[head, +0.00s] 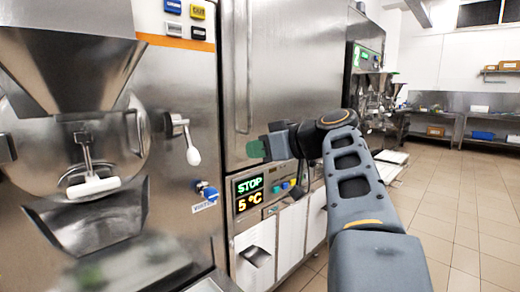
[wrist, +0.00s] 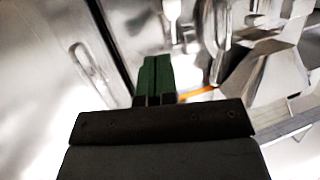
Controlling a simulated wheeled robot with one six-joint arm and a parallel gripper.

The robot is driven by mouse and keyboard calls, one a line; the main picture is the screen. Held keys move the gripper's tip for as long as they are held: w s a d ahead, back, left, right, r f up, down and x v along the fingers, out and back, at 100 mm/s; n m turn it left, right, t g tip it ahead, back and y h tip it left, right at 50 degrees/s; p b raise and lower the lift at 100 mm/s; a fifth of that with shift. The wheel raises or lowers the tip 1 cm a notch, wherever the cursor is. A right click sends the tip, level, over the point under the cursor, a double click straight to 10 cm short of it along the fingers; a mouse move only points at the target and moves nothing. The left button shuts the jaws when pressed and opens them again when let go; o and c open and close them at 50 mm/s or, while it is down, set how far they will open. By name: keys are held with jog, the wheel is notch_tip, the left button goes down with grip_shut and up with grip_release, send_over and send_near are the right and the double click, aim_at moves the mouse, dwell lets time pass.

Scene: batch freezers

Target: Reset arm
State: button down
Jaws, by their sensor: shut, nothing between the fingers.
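My arm (head: 352,175) reaches up and forward from the lower right in the head view. My gripper (head: 258,148) has green fingers and hangs in front of the steel machine, above the panel that reads STOP and 5 °C (head: 249,194). In the wrist view my gripper (wrist: 154,78) shows its two green fingers pressed together, with nothing between them. It appears apart from the machine surfaces, though the exact gap cannot be told.
A batch freezer with a steel hopper (head: 65,62) and a white-handled lever (head: 186,138) stands at the left. Another machine (head: 368,85) stands farther back. Tiled floor (head: 455,200) is open at the right, with steel shelving (head: 462,122) at the back wall.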

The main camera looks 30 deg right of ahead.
jog(key=shift+s+d, duration=0.25)
jog(key=shift+s, duration=0.2)
dwell(0.3)
jog(key=s+a+f+m+g+h+p, duration=0.3)
jog(key=s+a+m+g+h+p, duration=0.2)
jog(key=p, duration=2.8)
jog(key=s+a+g+h, duration=0.2)
jog(key=s+a+g, duration=0.2)
jog(key=s+a, duration=0.1)
jog(key=shift+s+a, duration=0.15)
jog(key=shift+a, duration=0.1)
